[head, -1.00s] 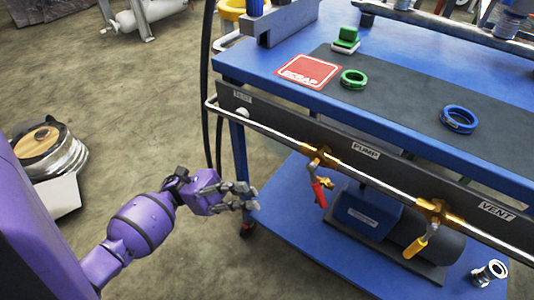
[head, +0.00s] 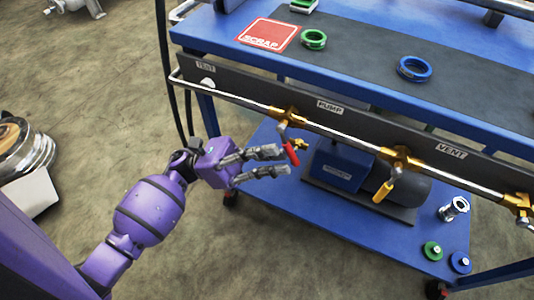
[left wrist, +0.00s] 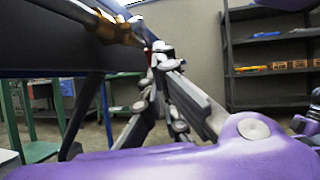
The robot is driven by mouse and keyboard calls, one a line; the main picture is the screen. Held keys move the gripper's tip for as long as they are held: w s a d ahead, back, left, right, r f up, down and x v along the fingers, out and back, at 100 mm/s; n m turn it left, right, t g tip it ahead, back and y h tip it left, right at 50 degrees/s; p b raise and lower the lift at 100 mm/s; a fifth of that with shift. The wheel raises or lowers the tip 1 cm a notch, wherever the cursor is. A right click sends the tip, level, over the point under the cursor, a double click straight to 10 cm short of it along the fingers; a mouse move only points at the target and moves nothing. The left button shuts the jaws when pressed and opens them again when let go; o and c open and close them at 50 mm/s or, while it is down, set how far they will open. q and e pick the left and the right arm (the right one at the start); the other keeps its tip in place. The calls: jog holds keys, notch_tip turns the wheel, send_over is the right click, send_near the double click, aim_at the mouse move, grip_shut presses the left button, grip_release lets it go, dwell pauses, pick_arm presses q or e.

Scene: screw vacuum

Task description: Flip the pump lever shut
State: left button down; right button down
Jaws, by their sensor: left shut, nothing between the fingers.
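The pump lever (head: 291,154) has a red handle and hangs down, slightly tilted, from the brass pump valve (head: 288,115) under the PUMP label (head: 330,107). My left gripper (head: 281,161) is shut and empty, its fingertips right beside the red handle on its left. I cannot tell whether they touch it. In the left wrist view the gripper (left wrist: 163,64) has its fingertips close together, with a sliver of the red lever (left wrist: 148,58) just past them and the brass valve (left wrist: 118,27) above. My right gripper is not in view.
The vent valve's yellow lever (head: 384,190) hangs to the right. The front rail (head: 235,98) runs along the blue cart. A pump (head: 340,168) stands on the lower shelf behind the levers. Black hoses (head: 163,60) hang at the cart's left. The floor left of the cart is open.

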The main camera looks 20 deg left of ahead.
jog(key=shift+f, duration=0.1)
pick_arm(q)
jog(key=shift+d+h+b, duration=0.2)
jog(key=shift+h+b, duration=0.2)
jog(key=shift+b, duration=0.1)
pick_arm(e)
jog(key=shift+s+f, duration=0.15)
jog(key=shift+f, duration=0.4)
